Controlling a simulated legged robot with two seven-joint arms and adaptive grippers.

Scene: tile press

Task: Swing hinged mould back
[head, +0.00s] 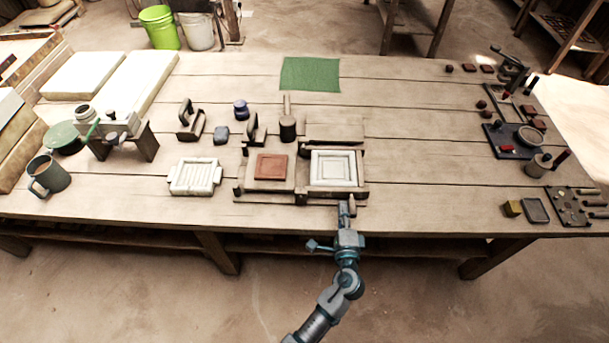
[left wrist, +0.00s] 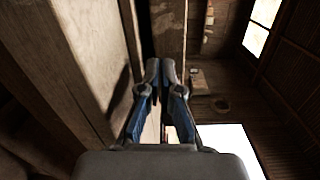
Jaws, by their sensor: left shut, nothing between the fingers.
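The tile press sits near the front middle of the table. On its left half a square red clay tile (head: 271,167) lies on a wooden base (head: 250,184). On its right half lies the hinged mould (head: 337,169), a wooden frame with a pale square recessed face turned up. My left gripper (head: 345,208) is at the mould's front edge, shut and empty. Whether it touches the mould is hard to tell. In the left wrist view its fingers (left wrist: 160,76) are together beside a wooden edge (left wrist: 171,28). My right gripper is not in view.
A green cloth (head: 310,74) lies at the back. Small tools line the right side.

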